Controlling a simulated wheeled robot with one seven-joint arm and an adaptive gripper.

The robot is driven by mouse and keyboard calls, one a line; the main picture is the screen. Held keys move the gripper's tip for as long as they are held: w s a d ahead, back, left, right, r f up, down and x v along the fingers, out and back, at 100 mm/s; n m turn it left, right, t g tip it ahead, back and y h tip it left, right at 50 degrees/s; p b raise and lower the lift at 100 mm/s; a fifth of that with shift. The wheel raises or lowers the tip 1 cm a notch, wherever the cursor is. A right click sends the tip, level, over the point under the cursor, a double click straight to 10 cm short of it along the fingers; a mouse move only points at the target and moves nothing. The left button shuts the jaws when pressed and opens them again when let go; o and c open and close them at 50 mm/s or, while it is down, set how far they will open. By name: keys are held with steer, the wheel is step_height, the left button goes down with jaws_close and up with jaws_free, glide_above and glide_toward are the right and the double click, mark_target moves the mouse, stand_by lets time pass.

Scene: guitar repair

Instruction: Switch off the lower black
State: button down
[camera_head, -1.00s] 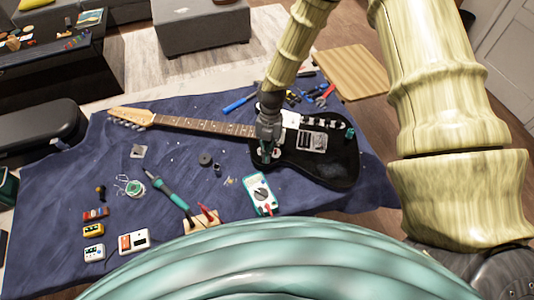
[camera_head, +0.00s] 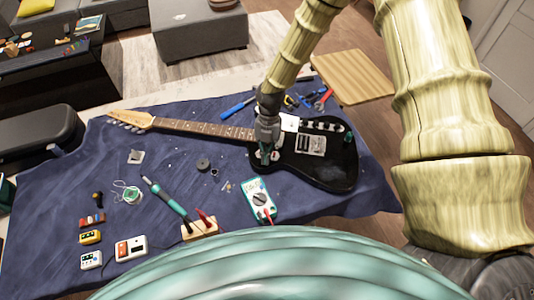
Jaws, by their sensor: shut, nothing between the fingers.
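A black electric guitar (camera_head: 329,172) lies on the blue cloth, its neck (camera_head: 195,127) pointing left. On its body are a white plate (camera_head: 289,122), a metal part (camera_head: 311,145), and a row of small dark and light parts (camera_head: 322,125) along the upper edge. My gripper (camera_head: 265,157) is shut and empty, pointing down over the left end of the guitar body, beside a small pale round part. The gripper partly hides what lies under it; whether it touches is unclear. Which part is the lower black one cannot be told at this size.
A multimeter (camera_head: 260,200) lies just below the guitar. A soldering iron (camera_head: 168,200), wire spool (camera_head: 131,194) and several small pedals or boxes (camera_head: 131,248) lie at left. Tools (camera_head: 305,99) lie behind the guitar. A wooden board (camera_head: 353,77) is at back right.

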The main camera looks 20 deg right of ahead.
mark_target(265, 168)
steer(key=s, duration=0.1)
steer(key=s+a, duration=0.1)
steer(key=shift+s+a+r, duration=0.1)
steer(key=shift+s+a, duration=0.1)
steer(key=shift+s, duration=0.2)
steer(key=b+v, duration=0.3)
steer(key=v, duration=0.7)
steer(key=shift+s+a, duration=0.1)
